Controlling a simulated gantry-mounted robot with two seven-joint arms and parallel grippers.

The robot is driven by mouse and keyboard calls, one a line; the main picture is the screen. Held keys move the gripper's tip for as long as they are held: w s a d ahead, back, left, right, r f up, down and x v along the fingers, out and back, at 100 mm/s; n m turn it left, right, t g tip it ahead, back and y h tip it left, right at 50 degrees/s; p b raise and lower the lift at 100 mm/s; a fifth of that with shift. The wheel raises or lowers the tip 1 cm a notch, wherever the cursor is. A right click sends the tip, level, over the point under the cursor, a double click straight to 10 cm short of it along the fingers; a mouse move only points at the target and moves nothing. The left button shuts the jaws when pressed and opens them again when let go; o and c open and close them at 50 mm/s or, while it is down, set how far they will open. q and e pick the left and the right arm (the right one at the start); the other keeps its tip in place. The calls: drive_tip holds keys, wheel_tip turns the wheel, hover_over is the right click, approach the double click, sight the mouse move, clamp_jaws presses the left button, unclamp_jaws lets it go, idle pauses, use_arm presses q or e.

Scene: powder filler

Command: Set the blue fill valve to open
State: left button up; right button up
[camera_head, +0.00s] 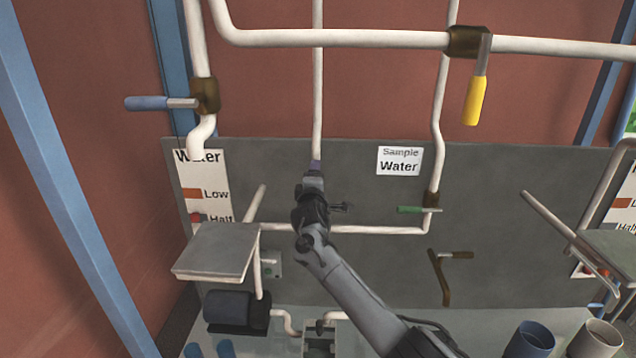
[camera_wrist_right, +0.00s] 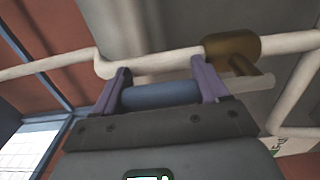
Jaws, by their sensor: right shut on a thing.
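My right gripper (camera_head: 315,168) reaches up from the bottom right to the vertical white pipe at the middle of the panel. In the wrist view its purple fingers (camera_wrist_right: 162,90) are shut on a blue handle (camera_wrist_right: 160,95). That handle's brass valve body (camera_wrist_right: 232,50) sits on a white pipe. The handle looks roughly parallel to the nearby pipe section. In the head view the gripper hides this valve. Another blue handle (camera_head: 147,103) points left from a brass valve (camera_head: 207,95) at upper left. My left gripper is not in view.
A yellow handle (camera_head: 475,100) hangs down at upper right. A green handle (camera_head: 415,209) lies sideways below the "Sample Water" sign (camera_head: 399,161). A grey plate (camera_head: 215,250) juts out at left. White pipes (camera_head: 350,38) cross the wall.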

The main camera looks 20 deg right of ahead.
drive_tip(key=shift+a, duration=0.1)
idle(0.4)
drive_tip(key=o, duration=1.5)
drive_tip(key=shift+s+a, duration=0.2)
drive_tip(key=shift+s, duration=0.1)
drive_tip(key=shift+v, duration=0.95)
drive_tip(key=b+v, duration=0.1)
drive_tip(key=v, duration=0.7)
drive_tip(key=shift+b, duration=0.35)
drive_tip(key=shift+s, duration=0.1)
